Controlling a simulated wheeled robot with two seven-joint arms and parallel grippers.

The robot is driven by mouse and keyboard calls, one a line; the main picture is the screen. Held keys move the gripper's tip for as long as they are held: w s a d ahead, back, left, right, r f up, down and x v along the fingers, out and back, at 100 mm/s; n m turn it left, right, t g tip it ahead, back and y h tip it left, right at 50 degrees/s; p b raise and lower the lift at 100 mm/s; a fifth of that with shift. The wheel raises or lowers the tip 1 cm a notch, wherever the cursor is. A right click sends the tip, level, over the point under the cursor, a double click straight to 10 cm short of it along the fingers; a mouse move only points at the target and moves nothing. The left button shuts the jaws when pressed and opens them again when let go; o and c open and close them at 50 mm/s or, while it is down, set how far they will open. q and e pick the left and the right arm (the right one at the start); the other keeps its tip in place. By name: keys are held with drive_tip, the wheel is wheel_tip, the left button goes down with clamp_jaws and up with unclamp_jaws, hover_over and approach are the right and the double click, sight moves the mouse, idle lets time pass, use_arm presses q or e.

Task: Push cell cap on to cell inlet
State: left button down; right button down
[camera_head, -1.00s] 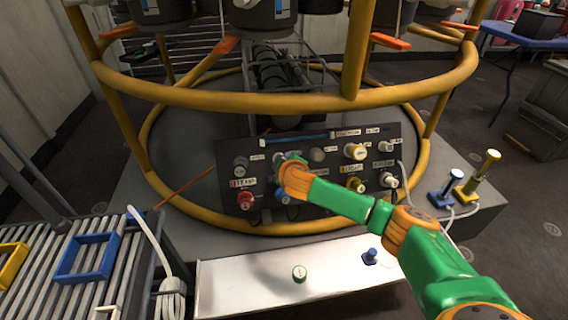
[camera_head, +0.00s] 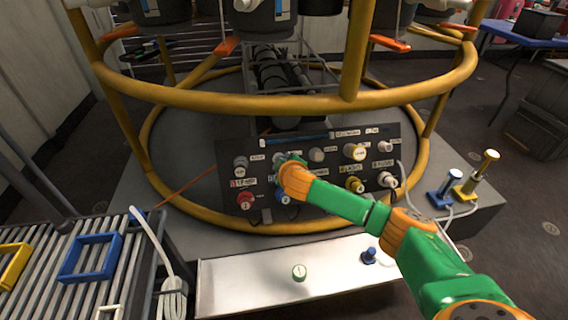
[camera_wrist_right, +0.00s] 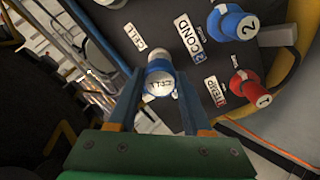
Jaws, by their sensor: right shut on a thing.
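The cell cap (camera_wrist_right: 160,84) is a blue ring with a white face marked CELL. It sits between the fingers of my right gripper (camera_wrist_right: 157,80), which is shut on it. A pale cylinder, the cell inlet (camera_wrist_right: 158,56), shows just behind the cap, close to the CELL label on the dark panel. I cannot tell whether the cap is fully seated on it. In the head view my right gripper (camera_head: 283,166) is at the panel (camera_head: 316,198), and the hand hides most of the cap and inlet. My left gripper is not in view.
Blue cap 2 (camera_wrist_right: 236,22) and red cap 1 (camera_wrist_right: 248,88) stand out from the panel nearby.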

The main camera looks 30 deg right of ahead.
drive_tip(key=shift+w, duration=0.1)
idle(0.3)
drive_tip(key=shift+w+d+f, duration=0.1)
drive_tip(key=shift+w+f, duration=0.1)
drive_tip(key=shift+w, duration=0.05)
idle(0.6)
drive_tip(key=shift+c, duration=1.3)
unclamp_jaws()
